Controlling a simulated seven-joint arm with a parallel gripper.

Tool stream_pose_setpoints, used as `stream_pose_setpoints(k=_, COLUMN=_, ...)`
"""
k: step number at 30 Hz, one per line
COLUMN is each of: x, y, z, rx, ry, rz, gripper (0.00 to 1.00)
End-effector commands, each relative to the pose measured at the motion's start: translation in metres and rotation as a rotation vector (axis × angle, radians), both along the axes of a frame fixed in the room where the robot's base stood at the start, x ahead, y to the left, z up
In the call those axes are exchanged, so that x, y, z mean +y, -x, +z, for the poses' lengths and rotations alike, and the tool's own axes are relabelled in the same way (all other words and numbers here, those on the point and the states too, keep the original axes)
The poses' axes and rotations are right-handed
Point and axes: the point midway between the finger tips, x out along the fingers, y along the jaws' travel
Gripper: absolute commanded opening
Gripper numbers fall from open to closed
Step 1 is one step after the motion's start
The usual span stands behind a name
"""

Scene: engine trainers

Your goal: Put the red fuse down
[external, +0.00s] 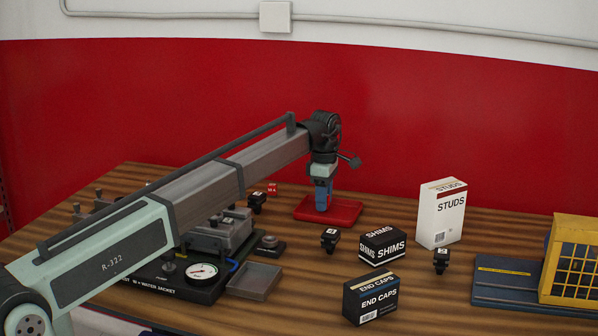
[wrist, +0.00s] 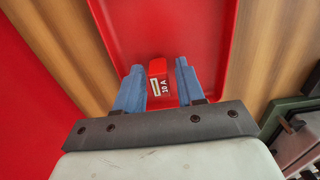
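The red fuse (wrist: 159,80), marked 10 A on a small label, is between the two blue fingers of my gripper (wrist: 160,78) in the wrist view.
Small black parts (external: 330,239) stand in front of the tray. The SHIMS box (external: 382,246), END CAPS box (external: 370,299) and STUDS box (external: 441,215) stand to the right. The engine trainer with its gauge (external: 202,271) is on the left. The tray's right part looks bare.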

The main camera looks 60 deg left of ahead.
Motion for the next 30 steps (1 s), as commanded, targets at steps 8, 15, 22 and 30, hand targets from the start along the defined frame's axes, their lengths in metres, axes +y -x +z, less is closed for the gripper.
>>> stream_pose_setpoints(k=8, x=0.0, y=0.0, z=0.0, rx=0.0, ry=0.0, rz=0.0, gripper=0.48)
stream_pose_setpoints(k=15, x=0.0, y=-0.001, z=0.013, rx=-0.002, ry=-0.001, rz=0.0, gripper=0.48)
stream_pose_setpoints(k=22, x=0.0, y=-0.001, z=0.053, rx=-0.002, ry=-0.001, rz=0.0, gripper=0.48)
stream_pose_setpoints(k=30, x=0.0, y=-0.001, z=0.099, rx=-0.002, ry=-0.001, rz=0.0, gripper=0.48)
